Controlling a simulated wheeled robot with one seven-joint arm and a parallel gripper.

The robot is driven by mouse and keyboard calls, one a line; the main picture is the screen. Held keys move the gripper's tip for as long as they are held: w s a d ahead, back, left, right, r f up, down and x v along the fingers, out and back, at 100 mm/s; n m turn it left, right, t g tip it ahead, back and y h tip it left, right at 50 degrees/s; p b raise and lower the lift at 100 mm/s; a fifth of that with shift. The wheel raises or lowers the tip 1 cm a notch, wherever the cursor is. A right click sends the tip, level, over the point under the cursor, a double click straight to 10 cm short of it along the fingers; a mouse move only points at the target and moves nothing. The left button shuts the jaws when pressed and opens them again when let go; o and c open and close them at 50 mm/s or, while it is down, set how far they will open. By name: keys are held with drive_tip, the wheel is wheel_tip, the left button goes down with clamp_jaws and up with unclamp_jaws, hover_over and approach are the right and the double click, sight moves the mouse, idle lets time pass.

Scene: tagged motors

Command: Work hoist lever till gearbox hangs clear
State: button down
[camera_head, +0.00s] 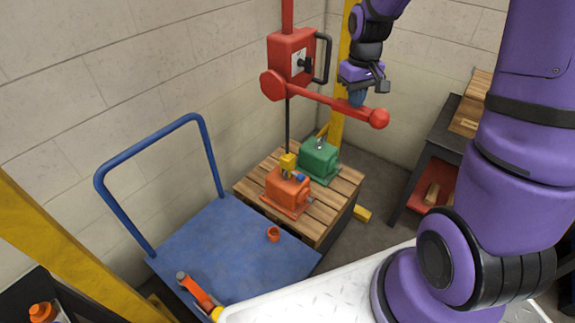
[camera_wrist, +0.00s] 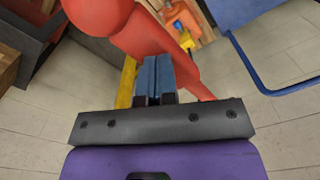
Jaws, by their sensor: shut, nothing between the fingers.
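The red hoist (camera_head: 291,57) hangs at the back wall, with a red lever (camera_head: 325,98) slanting down to the right to a round knob. My gripper (camera_head: 357,98) is at the lever's outer part, near the knob. Its blue fingers are shut and empty; in the wrist view the fingers (camera_wrist: 157,75) lie over the lever (camera_wrist: 150,45). I cannot tell whether they touch it. A dark chain drops from the hoist to a yellow hook (camera_head: 288,162) at the top of an orange gearbox (camera_head: 287,188). The gearbox appears to rest on the wooden pallet (camera_head: 325,211).
A green machine (camera_head: 319,157) stands behind the orange one. A blue cart (camera_head: 225,247) stands front left with an orange cup (camera_head: 273,233) and an orange-handled tool (camera_head: 197,293). A yellow post (camera_head: 337,130) stands beside the lever. A dark bench (camera_head: 440,150) is at right.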

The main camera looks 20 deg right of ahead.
drive_tip(key=shift+f, duration=0.15)
drive_tip(key=shift+f, duration=2.65)
drive_tip(key=shift+a, duration=0.1)
drive_tip(key=f, duration=0.2)
drive_tip(key=w+f, duration=0.1)
drive_tip(key=f, duration=0.1)
drive_tip(key=shift+a, duration=0.25)
wheel_tip(320, 180, up, 18)
drive_tip(key=f, duration=0.1)
hover_over(352, 116)
drive_tip(key=w, duration=0.3)
drive_tip(key=shift+s+d+r, duration=0.2)
drive_tip(key=shift+d+r, duration=0.05)
drive_tip(key=shift+d, duration=0.15)
